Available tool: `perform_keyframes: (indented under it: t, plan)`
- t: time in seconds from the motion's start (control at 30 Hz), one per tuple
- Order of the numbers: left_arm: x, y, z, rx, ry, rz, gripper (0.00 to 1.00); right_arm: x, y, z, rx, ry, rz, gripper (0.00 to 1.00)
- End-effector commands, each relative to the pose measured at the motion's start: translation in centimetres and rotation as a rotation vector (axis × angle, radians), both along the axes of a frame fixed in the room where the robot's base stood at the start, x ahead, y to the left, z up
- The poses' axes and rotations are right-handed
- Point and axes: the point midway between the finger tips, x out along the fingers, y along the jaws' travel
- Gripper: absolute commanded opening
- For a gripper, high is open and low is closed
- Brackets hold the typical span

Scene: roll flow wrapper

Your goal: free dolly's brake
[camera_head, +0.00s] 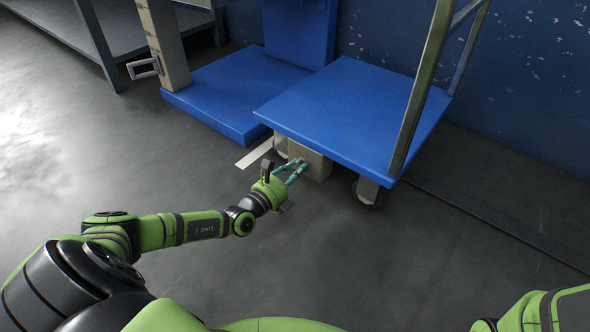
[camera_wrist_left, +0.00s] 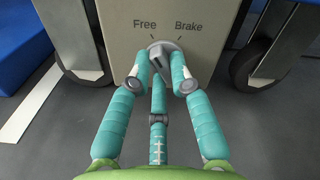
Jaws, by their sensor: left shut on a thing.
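The blue-topped dolly (camera_head: 345,112) stands right of centre in the head view, with a beige box under its near edge. In the left wrist view, the box's panel (camera_wrist_left: 205,18) carries the labels "Free" on the left and "Brake" on the right. A grey knob (camera_wrist_left: 160,52) sits below the labels. My left gripper (camera_head: 300,166) is at the panel. In the left wrist view its teal fingers (camera_wrist_left: 163,70) are shut around the knob. They partly hide it, and its exact pointing direction is hard to tell. My right gripper is not in view.
Dolly wheels (camera_wrist_left: 255,62) flank the panel, and one wheel (camera_head: 368,192) shows in the head view. A blue platform (camera_head: 225,95) with a post and handle stands behind left. The dolly's upright handle (camera_head: 425,85) rises at right. Grey floor in front is clear.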

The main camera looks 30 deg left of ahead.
Motion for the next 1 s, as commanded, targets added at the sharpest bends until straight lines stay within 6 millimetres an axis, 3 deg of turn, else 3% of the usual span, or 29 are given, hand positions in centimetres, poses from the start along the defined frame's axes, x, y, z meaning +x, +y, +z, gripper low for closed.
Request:
perform_keyframes:
  t: [0.2, 0.23, 0.3, 0.67, 0.83, 1.0]
  plan:
    - [-0.1, 0.0, -0.1, -0.001, 0.001, 0.000, 0.00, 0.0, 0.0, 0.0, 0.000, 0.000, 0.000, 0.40]
    - [-0.1, 0.0, -0.1, -0.001, 0.001, 0.000, 0.25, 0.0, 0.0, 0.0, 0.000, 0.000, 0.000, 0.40]
    - [-0.1, 0.0, -0.1, -0.001, 0.001, 0.000, 0.45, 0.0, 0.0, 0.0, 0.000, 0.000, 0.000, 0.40]
    - [-0.3, 0.0, -0.1, 0.000, 0.002, 0.000, 0.45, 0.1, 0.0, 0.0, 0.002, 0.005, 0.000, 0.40]
    - [-2.3, 0.2, -0.2, 0.000, 0.005, -0.002, 0.45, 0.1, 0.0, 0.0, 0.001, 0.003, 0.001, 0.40]
    - [-6.0, 0.5, -0.2, 0.002, 0.007, -0.002, 0.45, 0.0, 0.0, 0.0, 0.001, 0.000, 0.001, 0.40]
